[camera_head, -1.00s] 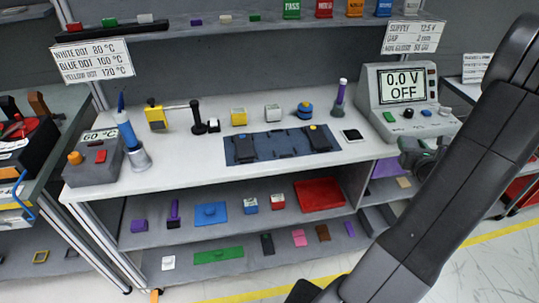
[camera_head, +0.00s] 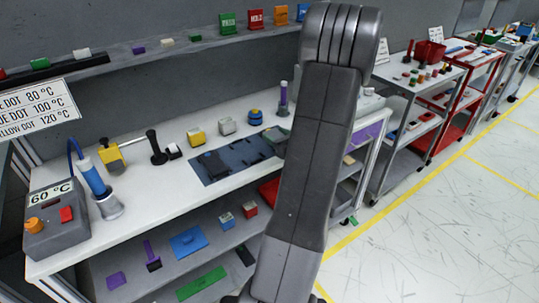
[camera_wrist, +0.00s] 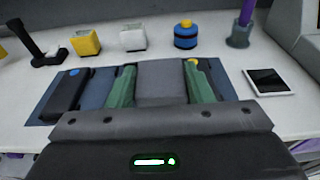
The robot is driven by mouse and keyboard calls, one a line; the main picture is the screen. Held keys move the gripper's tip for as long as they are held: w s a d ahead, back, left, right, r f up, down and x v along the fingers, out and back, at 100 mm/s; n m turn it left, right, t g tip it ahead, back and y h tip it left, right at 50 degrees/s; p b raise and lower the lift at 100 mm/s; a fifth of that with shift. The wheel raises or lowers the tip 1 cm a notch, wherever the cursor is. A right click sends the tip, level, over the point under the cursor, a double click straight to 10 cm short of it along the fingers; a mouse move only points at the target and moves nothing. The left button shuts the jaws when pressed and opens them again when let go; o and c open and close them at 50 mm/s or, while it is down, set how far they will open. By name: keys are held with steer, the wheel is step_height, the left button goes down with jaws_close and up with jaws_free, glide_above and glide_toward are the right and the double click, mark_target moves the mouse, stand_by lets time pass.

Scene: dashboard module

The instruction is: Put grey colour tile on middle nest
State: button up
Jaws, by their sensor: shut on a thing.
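My gripper (camera_wrist: 160,84) shows in the wrist view with two green fingers, shut on the grey tile (camera_wrist: 162,84) between them. The tile is a wide grey block. It appears in front of the middle of a dark blue mat (camera_wrist: 45,117), and whether it touches the mat cannot be told. The middle nest is hidden behind the tile and fingers. A dark module with a blue dot (camera_wrist: 67,90) sits at the mat's left. A yellow-dotted module shows partly behind the right finger.
Behind the mat stand a yellow block (camera_wrist: 86,42), a white block (camera_wrist: 132,38), a blue-and-yellow round part (camera_wrist: 186,35) and a purple tool in a holder (camera_wrist: 239,35). A black-and-white pad (camera_wrist: 269,81) lies right of the mat. A heater box (camera_head: 55,220) stands at the bench's left.

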mark_target(276, 159)
step_height(276, 159, down, 7)
steer(key=shift+r, duration=0.2)
stand_by(0.3)
steer(key=shift+f, duration=0.15)
steer(key=shift+f+b, duration=0.2)
steer(key=shift+b, duration=0.1)
steer(key=o, duration=1)
steer(key=shift+r, duration=0.1)
